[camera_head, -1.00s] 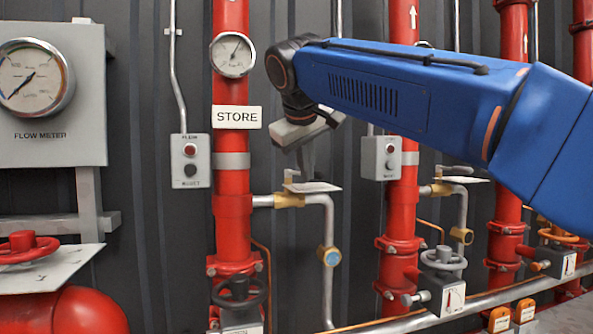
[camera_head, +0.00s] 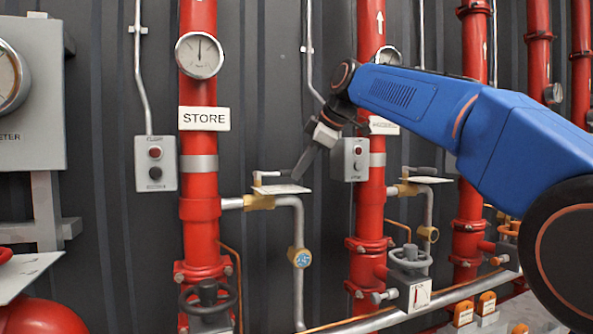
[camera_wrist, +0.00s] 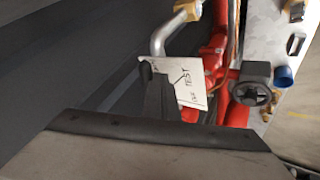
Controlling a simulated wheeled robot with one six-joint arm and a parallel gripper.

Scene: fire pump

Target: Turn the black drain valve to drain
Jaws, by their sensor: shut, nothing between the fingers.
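The drain valve's dark lever (camera_head: 268,174) sits above a white label plate (camera_head: 282,189) on the brass fitting (camera_head: 259,202) of the side pipe from the STORE riser. In the wrist view the plate (camera_wrist: 192,85) reads TEST; its other words are partly hidden. My gripper (camera_head: 297,178) is shut and empty, pointing down-left at the right end of the lever and plate in the head view. In the wrist view my gripper (camera_wrist: 150,68) covers the plate's left edge and hides the lever. I cannot tell whether the fingertips touch the lever.
The red STORE riser (camera_head: 199,130) carries a gauge (camera_head: 199,55) and a black handwheel (camera_head: 208,297). A grey button box (camera_head: 155,163) is on its left. Another red riser (camera_head: 369,210) with a similar side valve (camera_head: 410,190) stands to the right. The dark corrugated wall is behind.

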